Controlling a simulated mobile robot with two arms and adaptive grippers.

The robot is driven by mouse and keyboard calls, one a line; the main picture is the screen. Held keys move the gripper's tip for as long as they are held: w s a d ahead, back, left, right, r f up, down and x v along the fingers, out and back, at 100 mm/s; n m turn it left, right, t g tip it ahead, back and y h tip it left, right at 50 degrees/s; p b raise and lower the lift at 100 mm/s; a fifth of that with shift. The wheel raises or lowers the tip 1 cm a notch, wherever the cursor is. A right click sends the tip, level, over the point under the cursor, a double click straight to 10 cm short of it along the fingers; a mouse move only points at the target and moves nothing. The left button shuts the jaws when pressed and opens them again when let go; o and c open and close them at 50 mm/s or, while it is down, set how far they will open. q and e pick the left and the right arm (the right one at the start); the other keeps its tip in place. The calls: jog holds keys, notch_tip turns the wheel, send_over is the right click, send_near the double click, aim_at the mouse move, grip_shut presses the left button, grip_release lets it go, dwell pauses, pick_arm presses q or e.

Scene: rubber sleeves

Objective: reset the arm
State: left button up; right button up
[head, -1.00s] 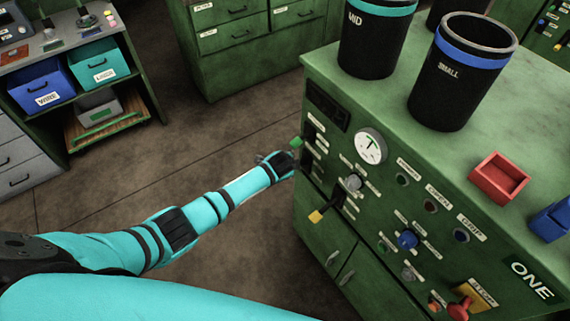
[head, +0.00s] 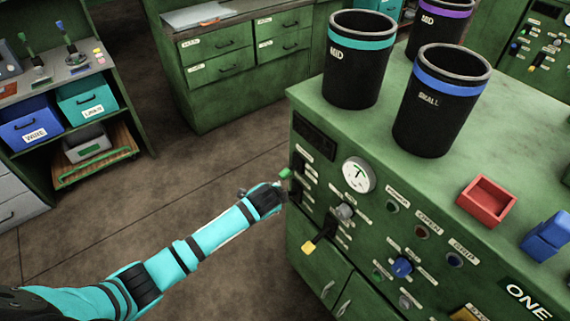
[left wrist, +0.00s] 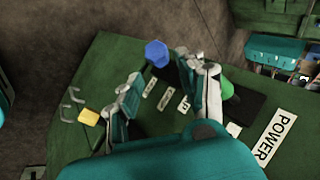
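My left gripper (head: 281,190) is at the left end of the green machine's control panel (head: 375,228), close below a green-tipped lever (head: 284,173). The green lever tip (left wrist: 240,104) shows beside the right-hand finger, outside the grasp. Whether the gripper touches the lever cannot be told. A yellow-tipped lever (head: 308,246) points down and out, lower on the panel. My right gripper is not in view.
On the machine top stand black bins with teal (head: 358,70), blue (head: 440,105) and purple (head: 440,25) bands, a red tray (head: 487,200) and a blue block (head: 545,236). A shelf with blue (head: 30,125) and teal (head: 90,105) boxes is at left. Floor (head: 170,165) between is clear.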

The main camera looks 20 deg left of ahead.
pick_arm(q)
jog(key=s+d+n+g+h, duration=0.1)
jog(key=s+d+n, duration=0.2)
jog(key=s, duration=0.6)
jog(key=s+a+r+n+g, duration=0.1)
jog(key=s+a+r+n, duration=0.15)
jog(key=s, duration=0.55)
jog(key=s+a+r+n+g, duration=0.1)
jog(key=s+a+r+n, duration=0.1)
jog(key=s+n, duration=0.35)
jog(key=s+a+r+n+g, duration=0.1)
jog(key=s+a+r, duration=0.1)
jog(key=s, duration=0.7)
notch_tip(320, 180, down, 27)
jog(key=s+g+b, duration=0.1)
jog(key=b, duration=0.2)
jog(key=s+a+f+g+b, duration=0.1)
jog(key=s+a+f+b, duration=0.1)
jog(key=s+f, duration=1.5)
notch_tip(320, 180, down, 3)
jog(key=shift+s+a+f+g, duration=0.2)
jog(key=shift+a+g, duration=0.1)
jog(key=shift+a, duration=0.1)
